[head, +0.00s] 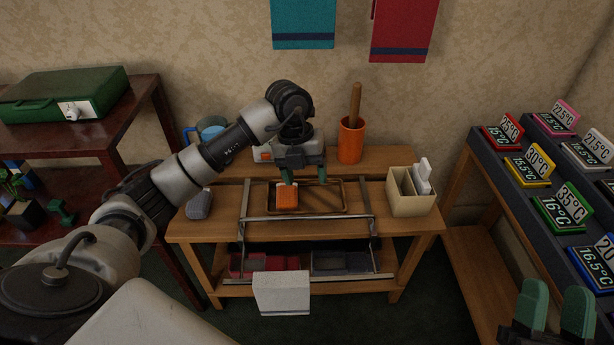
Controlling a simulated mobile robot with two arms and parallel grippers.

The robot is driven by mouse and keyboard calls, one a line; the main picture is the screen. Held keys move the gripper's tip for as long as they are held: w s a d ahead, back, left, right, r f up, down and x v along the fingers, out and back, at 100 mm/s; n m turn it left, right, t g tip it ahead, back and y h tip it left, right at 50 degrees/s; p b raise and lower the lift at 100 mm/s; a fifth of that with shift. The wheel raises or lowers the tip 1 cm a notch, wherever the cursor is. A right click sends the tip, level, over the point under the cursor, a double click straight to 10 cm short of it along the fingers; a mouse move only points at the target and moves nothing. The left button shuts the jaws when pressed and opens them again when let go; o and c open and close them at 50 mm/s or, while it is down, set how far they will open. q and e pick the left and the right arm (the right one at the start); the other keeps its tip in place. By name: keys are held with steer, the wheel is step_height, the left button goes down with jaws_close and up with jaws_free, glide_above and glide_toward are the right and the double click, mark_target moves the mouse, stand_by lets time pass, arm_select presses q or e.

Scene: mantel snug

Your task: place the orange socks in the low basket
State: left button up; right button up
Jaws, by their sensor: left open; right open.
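The orange socks (287,197), a small folded bundle, rest at the left end of a shallow brown tray (335,207) on the wooden table. My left gripper (304,178) is open and points down over the tray, its left green fingertip just above or at the socks' top; contact is unclear. What looks like the low basket (237,266) is on the shelf under the tabletop, with red bundles on its left and grey ones on its right. The metal rails in front partly hide it. My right gripper (555,310) is open and empty at the bottom right.
A grey bundle (198,204) lies at the table's left. A beige divided box (411,203) stands at its right, an orange cup (351,140) behind. A white cloth (282,293) hangs in front of the shelf. A rack of number signs (542,170) stands at the right.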

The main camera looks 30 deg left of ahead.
arm_select(q)
steer(key=s+d+r+m+g+h, duration=0.1)
steer(key=s+d+m+h, duration=0.1)
steer(key=s+d+h, duration=0.35)
steer(key=s+d+r+m+g+h, duration=0.1)
steer(key=s+d+h, duration=0.2)
steer(key=d, duration=0.5)
steer(key=s+d+m+g+h, duration=0.1)
steer(key=s+d+m+h, duration=0.1)
steer(key=s+d+h, duration=0.35)
step_height(320, 180, up, 12)
steer(key=s+d+n+t+h, duration=0.1)
steer(key=s+n+t+h, duration=0.2)
steer(key=n+t+h, duration=0.65)
steer(key=a+n+t+y, duration=0.4)
steer(key=n+t+y, duration=0.5)
steer(key=n, duration=0.3)
steer(key=w+a+f+n+t+y, duration=0.1)
steer(key=a+n+t+y, duration=0.2)
steer(key=n+t+y, duration=0.6)
steer(key=n+y, duration=0.1)
steer(key=n, duration=0.2)
steer(key=shift+w+a+f, duration=0.2)
steer(key=shift+a, duration=0.2)
steer(key=shift+t+y, duration=0.25)
